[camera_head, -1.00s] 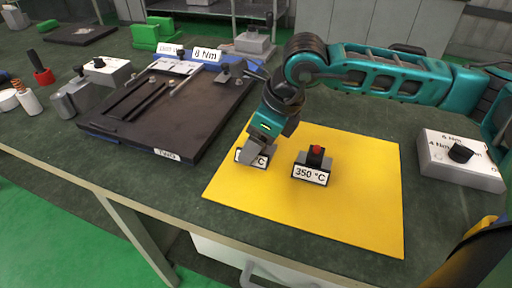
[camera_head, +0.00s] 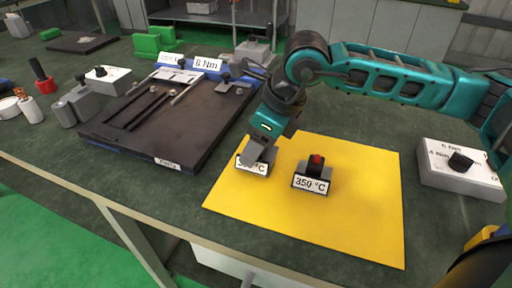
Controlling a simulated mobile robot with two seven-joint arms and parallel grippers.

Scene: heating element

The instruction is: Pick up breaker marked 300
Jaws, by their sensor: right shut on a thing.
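The 350 °C breaker (camera_head: 312,184), a small dark block with a red knob and a white label, stands upright on the yellow mat (camera_head: 330,235). To its left a second labelled breaker (camera_head: 253,168) is at the mat's left back part. Its label ends in "°C"; my gripper covers part of it, so its number cannot be read. My right gripper (camera_head: 260,152) reaches down over this second breaker and is shut on it. Whether the breaker still touches the mat cannot be told.
A dark plate fixture (camera_head: 160,125) with an 8 Nm label (camera_head: 207,64) stands left of the mat. A grey box with a black knob (camera_head: 462,168) stands at the right. Green blocks (camera_head: 155,44) are at the back. The mat's front is bare.

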